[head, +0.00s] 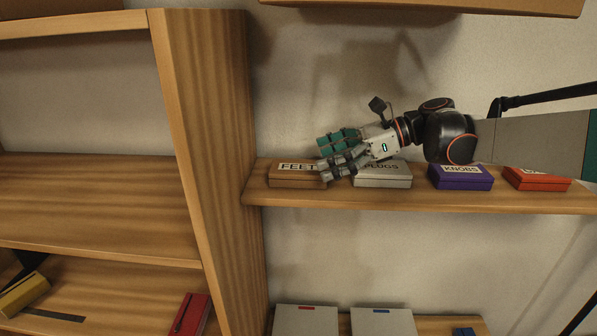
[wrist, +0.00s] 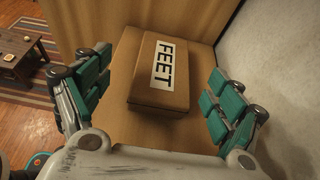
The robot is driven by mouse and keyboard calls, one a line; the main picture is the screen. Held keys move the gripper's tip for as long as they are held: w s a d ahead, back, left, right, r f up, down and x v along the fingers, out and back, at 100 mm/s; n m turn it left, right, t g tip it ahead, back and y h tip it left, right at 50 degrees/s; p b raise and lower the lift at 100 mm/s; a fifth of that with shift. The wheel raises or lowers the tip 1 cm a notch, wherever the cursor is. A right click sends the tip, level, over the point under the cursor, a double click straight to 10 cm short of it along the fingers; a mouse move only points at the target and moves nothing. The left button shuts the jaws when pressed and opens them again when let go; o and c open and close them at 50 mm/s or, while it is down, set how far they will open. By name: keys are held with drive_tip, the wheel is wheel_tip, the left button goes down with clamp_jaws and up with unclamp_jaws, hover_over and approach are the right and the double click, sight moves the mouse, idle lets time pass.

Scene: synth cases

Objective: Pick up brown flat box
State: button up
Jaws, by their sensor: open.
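The brown flat box (head: 290,180) lies on the wooden shelf against the upright panel, with a white label reading FEET. In the wrist view the brown flat box (wrist: 143,88) lies ahead of my gripper, between the lines of its two finger sides. My gripper (head: 330,158) is open and empty, just right of and above the box; its fingers cover part of the box's right end in the head view. In the wrist view my gripper (wrist: 160,92) has its teal-padded fingers spread wide. I cannot tell whether any finger touches the box.
The grey PLUGS box (head: 382,177) stands close to the right of the brown box, under my gripper. A purple KNOBS box (head: 460,178) and a red box (head: 535,180) follow. The wooden upright (head: 205,130) bounds the left; another shelf (head: 430,4) hangs above.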

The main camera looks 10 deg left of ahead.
sight(289, 166)
drive_tip(key=x, duration=0.3)
drive_tip(key=shift+a+f, duration=0.1)
drive_tip(key=x, duration=0.1)
drive_tip(key=p+x, duration=0.1)
drive_tip(key=x, duration=0.1)
drive_tip(key=p+x, duration=0.1)
drive_tip(key=x, duration=0.1)
drive_tip(key=shift+w+a, duration=0.2)
drive_tip(key=shift+w, duration=0.15)
drive_tip(key=shift+d, duration=0.1)
drive_tip(key=c, duration=1.2)
